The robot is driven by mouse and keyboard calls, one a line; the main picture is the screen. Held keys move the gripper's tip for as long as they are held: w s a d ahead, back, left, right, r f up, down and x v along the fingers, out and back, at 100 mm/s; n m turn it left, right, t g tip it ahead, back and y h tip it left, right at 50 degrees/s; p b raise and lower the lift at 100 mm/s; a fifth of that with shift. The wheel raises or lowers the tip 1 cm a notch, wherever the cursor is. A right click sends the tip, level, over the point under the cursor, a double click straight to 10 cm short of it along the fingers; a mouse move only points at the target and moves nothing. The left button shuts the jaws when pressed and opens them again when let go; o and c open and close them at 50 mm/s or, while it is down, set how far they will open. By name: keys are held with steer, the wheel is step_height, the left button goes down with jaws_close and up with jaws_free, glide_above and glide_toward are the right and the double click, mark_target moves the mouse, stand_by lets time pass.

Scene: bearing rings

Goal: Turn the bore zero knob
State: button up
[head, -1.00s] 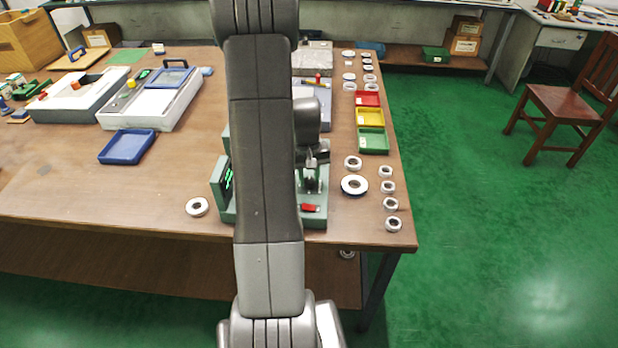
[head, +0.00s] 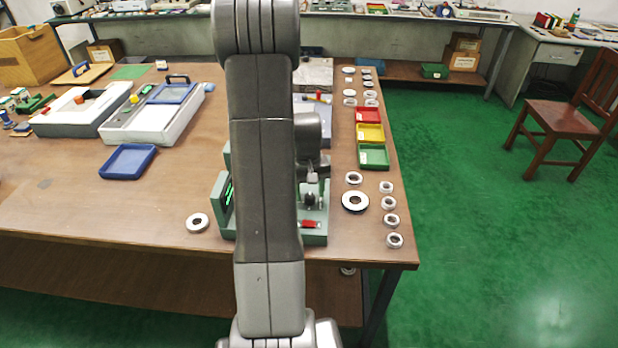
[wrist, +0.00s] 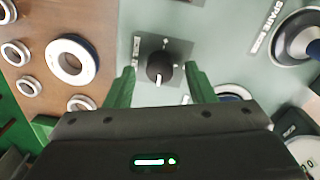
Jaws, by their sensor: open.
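A black round knob (wrist: 160,67) with a white pointer mark sits on a dark square plate on a pale grey-green panel (wrist: 215,30) in the wrist view. The pointer mark points toward my gripper's body. My gripper (wrist: 161,78) is open, its two green fingers on either side of the knob with a gap to each. I cannot tell how far the fingertips are above the panel. In the head view my gripper (head: 313,176) is over the right part of the green instrument (head: 315,239). My arm hides much of the instrument.
Several bearing rings (head: 355,201) lie right of the instrument, and one ring (head: 197,222) lies left of it. Red, yellow and green bins (head: 374,166) stand behind the right rings. A blue tray (head: 127,161) lies at left. The table between is clear.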

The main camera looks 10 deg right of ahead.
mark_target(308, 196)
step_height(308, 196, up, 13)
steer(key=shift+a+r+b, duration=0.15)
steer(key=shift+a+b, duration=0.1)
steer(key=shift+b, duration=0.2)
steer(key=f, duration=0.9)
steer(key=f+p, duration=0.1)
steer(key=f, duration=0.4)
steer(key=shift+d, duration=0.25)
steer(key=shift+r, duration=0.1)
